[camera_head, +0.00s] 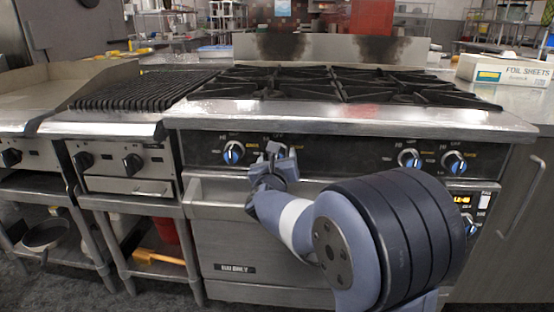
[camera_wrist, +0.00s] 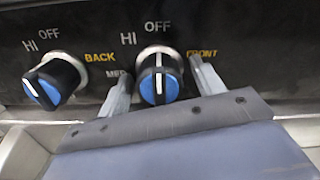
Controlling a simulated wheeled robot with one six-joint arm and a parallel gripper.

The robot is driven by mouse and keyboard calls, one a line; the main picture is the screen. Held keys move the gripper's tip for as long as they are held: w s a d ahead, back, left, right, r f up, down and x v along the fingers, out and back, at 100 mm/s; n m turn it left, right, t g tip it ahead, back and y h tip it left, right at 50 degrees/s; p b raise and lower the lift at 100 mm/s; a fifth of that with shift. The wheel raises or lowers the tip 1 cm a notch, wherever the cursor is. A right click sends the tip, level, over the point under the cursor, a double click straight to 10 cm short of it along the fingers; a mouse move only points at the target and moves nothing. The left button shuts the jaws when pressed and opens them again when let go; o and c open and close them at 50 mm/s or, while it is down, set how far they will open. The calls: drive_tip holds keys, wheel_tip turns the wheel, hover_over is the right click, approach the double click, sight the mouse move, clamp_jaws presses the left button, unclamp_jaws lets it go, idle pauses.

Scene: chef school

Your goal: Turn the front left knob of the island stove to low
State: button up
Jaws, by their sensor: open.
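The front left knob (camera_wrist: 159,80) is black with a blue face and a white pointer line. In the wrist view the label FRONT is to its right, OFF is above it and HI is at its upper left. Its pointer stands nearly upright, toward OFF. My gripper (camera_wrist: 162,84) is open, with one finger on each side of this knob and a visible gap on both sides. In the head view my gripper (camera_head: 274,160) is at the stove's front panel and mostly hides this knob. The island stove (camera_head: 350,120) has black grates on top.
The BACK knob (camera_wrist: 52,82) is close to the left finger; it also shows in the head view (camera_head: 233,152). Two more knobs are on the panel's right, one here (camera_head: 409,157). An oven handle (camera_head: 215,189) runs below. A foil sheets box (camera_head: 505,71) is on the right counter.

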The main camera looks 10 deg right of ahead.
drive_tip(key=shift+c, duration=0.4)
drive_tip(key=c, duration=0.9)
